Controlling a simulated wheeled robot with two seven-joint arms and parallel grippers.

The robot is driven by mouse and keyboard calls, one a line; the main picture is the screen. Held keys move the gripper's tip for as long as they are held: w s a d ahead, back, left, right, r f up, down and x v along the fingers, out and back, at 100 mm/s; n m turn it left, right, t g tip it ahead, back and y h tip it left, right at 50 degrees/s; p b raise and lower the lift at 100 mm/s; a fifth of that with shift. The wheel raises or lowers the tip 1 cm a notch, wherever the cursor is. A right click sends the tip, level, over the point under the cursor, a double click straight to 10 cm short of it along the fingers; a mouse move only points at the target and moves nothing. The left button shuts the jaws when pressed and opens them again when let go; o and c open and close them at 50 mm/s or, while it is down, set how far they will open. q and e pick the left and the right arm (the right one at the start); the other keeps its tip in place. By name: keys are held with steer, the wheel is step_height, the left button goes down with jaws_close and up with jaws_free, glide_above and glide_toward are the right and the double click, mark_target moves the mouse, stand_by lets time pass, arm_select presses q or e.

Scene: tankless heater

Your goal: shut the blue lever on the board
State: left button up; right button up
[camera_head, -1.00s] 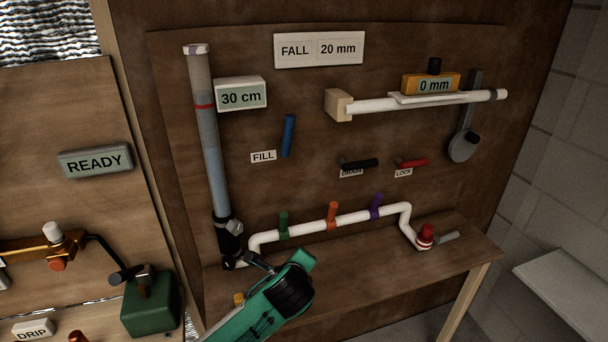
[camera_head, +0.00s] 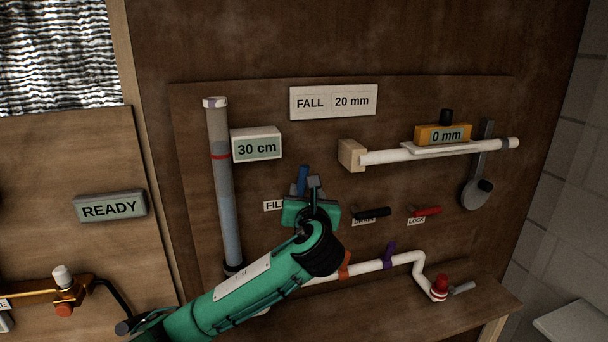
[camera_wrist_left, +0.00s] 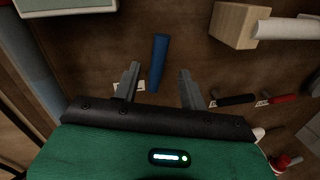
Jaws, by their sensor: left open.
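The blue lever (camera_head: 302,179) stands nearly upright on the brown board, beside the FILL label (camera_head: 273,205). In the head view its lower part is hidden behind my left gripper (camera_head: 305,184). In the left wrist view the blue lever (camera_wrist_left: 159,62) shows whole, tilted slightly. It lies ahead of and between the two grey fingers of my left gripper (camera_wrist_left: 158,78), closer to the left finger. The fingers are apart with nothing held between them. I cannot tell whether they reach the lever's depth. My right gripper is not in view.
A black DRAIN lever (camera_head: 372,214) and a red LOCK lever (camera_head: 426,210) lie to the right. A clear water column (camera_head: 222,185) with a 30 cm display (camera_head: 257,146) stands left. A white pipe (camera_head: 399,259) runs below.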

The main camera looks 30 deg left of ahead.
mark_target(303, 178)
arm_select(q)
steer(key=p+x, duration=0.1)
steer(key=x, duration=0.8)
steer(key=shift+w+a+p, duration=0.2)
steer(key=shift+p, duration=0.2)
steer(key=c, duration=0.9)
jaws_close()
